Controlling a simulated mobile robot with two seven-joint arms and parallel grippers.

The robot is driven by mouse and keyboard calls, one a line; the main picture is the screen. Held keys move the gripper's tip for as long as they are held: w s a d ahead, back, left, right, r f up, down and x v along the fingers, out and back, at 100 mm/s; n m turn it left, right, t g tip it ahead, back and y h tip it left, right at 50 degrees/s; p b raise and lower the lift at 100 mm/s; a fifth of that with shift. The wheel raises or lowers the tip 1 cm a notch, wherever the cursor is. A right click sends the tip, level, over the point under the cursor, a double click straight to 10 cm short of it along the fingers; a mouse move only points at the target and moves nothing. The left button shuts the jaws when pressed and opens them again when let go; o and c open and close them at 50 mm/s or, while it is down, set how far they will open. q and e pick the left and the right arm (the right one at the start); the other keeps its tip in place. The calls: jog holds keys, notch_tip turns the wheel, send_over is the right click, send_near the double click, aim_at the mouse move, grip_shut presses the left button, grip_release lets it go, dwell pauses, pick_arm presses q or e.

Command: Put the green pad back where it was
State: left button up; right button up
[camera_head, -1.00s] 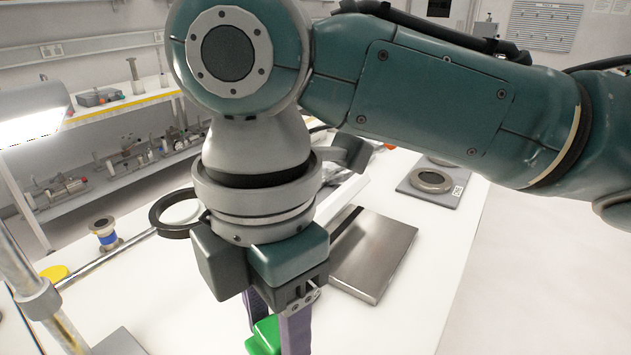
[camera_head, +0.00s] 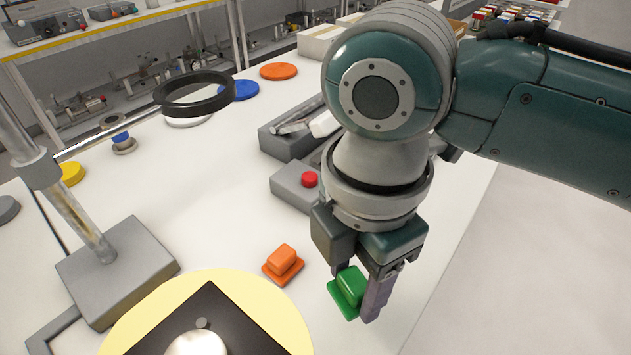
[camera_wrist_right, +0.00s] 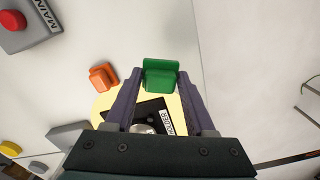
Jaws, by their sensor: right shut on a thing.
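The green pad (camera_head: 347,284) is a small block on a flat square base, near the right front part of the white table. My right gripper (camera_head: 355,296) points down and is shut on it. In the right wrist view the green pad (camera_wrist_right: 160,75) sits between the tips of the two purple-grey fingers (camera_wrist_right: 158,88). I cannot tell whether its base touches the table. A similar orange pad (camera_head: 283,262) stands on the table to its left, apart from it; it also shows in the wrist view (camera_wrist_right: 103,77). My left gripper is not in view.
A grey box with a red button (camera_head: 310,179) stands behind the pads. A pale yellow disc (camera_head: 262,302) with a black plate (camera_head: 240,335) lies in front. A stand base (camera_head: 118,270) is at left, a ring magnifier (camera_head: 195,93) behind. White table around the orange pad is clear.

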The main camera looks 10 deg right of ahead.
aim_at(350, 305)
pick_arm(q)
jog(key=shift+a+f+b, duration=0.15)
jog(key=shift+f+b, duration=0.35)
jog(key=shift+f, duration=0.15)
pick_arm(e)
jog(key=shift+f, duration=2.7)
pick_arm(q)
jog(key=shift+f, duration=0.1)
pick_arm(e)
jog(key=shift+f, duration=0.2)
jog(key=o, duration=1.2)
jog(key=shift+r, duration=0.1)
